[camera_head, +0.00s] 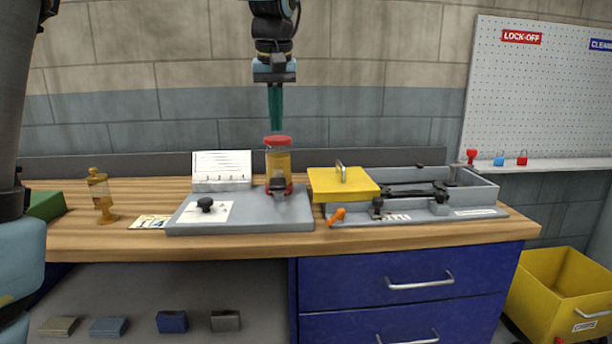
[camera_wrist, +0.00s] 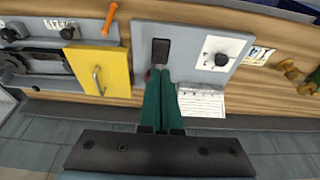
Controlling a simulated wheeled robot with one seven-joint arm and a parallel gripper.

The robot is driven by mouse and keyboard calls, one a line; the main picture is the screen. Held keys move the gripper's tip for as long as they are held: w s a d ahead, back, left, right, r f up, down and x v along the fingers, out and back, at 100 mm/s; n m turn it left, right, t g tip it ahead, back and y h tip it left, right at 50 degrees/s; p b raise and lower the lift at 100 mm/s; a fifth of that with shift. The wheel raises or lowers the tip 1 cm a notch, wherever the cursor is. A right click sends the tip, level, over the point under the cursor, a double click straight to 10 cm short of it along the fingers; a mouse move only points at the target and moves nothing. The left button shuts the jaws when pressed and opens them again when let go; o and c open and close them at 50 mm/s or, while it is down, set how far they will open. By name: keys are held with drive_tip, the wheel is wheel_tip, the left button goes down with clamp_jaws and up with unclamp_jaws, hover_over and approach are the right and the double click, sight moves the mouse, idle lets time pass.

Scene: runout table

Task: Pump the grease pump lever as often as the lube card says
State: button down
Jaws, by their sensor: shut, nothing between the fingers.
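The grease pump (camera_head: 278,160) has an amber reservoir with a red cap and stands on a grey base plate (camera_head: 250,227). A grey and black piece that may be its lever (camera_head: 278,190) is at its front; a black pad (camera_wrist: 160,50) shows there in the wrist view. My gripper (camera_head: 275,130) is shut and empty, pointing down just above the red cap. In the wrist view its green fingers (camera_wrist: 160,72) hide most of the pump. A white printed card (camera_head: 222,164) stands behind the plate, its print too small to read. I cannot tell whether it is the lube card.
A black knob (camera_head: 205,203) sits on a white label on the plate. A small flat card (camera_head: 150,221) and an amber oiler (camera_head: 101,195) are to the left. A yellow cover (camera_head: 342,184), orange handle (camera_head: 336,216) and grey tray mechanism (camera_head: 480,190) are to the right.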

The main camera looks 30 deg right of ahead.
sight(283, 186)
drive_tip(key=shift+s+d+r, duration=0.25)
drive_tip(key=shift+d, duration=0.2)
drive_tip(key=p+x, duration=0.1)
drive_tip(key=x, duration=0.8)
drive_tip(key=s+p+x, duration=0.1)
drive_tip(key=x, duration=0.4)
drive_tip(key=shift+a+f+p, duration=0.15)
drive_tip(key=shift+a+p, duration=0.15)
drive_tip(key=shift+p, duration=0.05)
drive_tip(key=shift+f, duration=0.1)
drive_tip(key=f+b, duration=0.2)
drive_tip(key=b, duration=0.2)
drive_tip(key=f+t+b, duration=0.1)
drive_tip(key=f+b, duration=0.2)
drive_tip(key=b, duration=0.2)
drive_tip(key=f+t+h+b, duration=0.1)
drive_tip(key=f+b, duration=0.1)
drive_tip(key=b, duration=0.3)
drive_tip(key=shift+s+a+f, duration=0.2)
drive_tip(key=shift+s+f, duration=0.05)
drive_tip(key=shift+s, duration=0.1)
